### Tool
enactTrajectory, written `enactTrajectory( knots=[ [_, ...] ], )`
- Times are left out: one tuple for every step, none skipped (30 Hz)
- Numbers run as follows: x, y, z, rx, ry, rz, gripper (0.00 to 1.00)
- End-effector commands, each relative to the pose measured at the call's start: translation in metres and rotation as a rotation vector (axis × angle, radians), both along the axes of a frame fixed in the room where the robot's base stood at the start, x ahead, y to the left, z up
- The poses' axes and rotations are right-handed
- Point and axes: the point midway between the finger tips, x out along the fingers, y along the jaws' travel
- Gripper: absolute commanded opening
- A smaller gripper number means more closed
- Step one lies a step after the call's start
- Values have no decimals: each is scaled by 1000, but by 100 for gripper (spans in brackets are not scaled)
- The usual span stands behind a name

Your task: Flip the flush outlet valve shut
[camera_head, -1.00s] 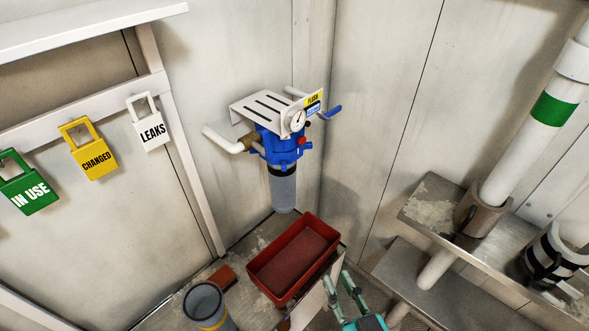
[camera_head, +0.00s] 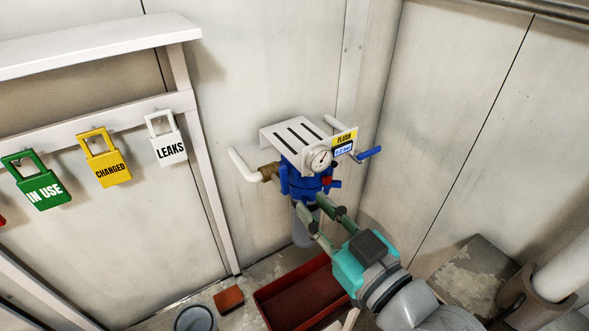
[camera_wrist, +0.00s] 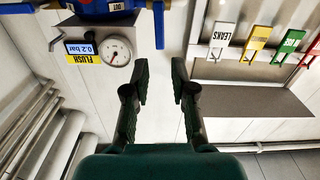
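The blue filter unit (camera_head: 303,180) hangs on the corner wall under a slotted white bracket (camera_head: 292,137). Its front carries a round gauge (camera_head: 319,159) and a yellow FLUSH label (camera_head: 344,138). A blue lever handle (camera_head: 369,153) sticks out right of the label, angled up to the right. My gripper (camera_head: 309,208) is open and empty, in front of the clear lower bowl, below and left of that lever. In the wrist view, my fingers (camera_wrist: 160,75) stand apart with nothing between. The gauge (camera_wrist: 117,52) appears upside down there; a blue bar (camera_wrist: 159,25) hangs beside it.
A red tray (camera_head: 296,294) lies below the unit. A white elbow pipe (camera_head: 240,165) is to its left. Tags IN USE (camera_head: 44,191), CHANGED (camera_head: 110,168) and LEAKS (camera_head: 170,149) hang on a rail. The wall right of the lever is clear.

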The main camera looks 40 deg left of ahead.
Motion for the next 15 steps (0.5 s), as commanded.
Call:
enactTrajectory(
  knots=[
    [2,5,0,0,0,2,25],
    [3,8,0,0,0,1,25],
    [5,13,0,-1,1,2,25],
    [6,17,0,0,1,3,25],
    [8,22,0,0,0,3,25],
    [11,28,0,0,1,2,25],
    [13,34,0,1,1,3,25],
    [15,39,0,0,1,3,25],
    [18,45,0,-1,1,2,25],
    [20,51,0,0,0,2,25],
    [22,55,0,1,1,2,25],
    [25,61,0,0,1,1,25],
    [27,66,0,0,1,1,25],
    [28,70,0,0,1,1,25],
    [30,75,0,1,1,1,25]
  ],
)
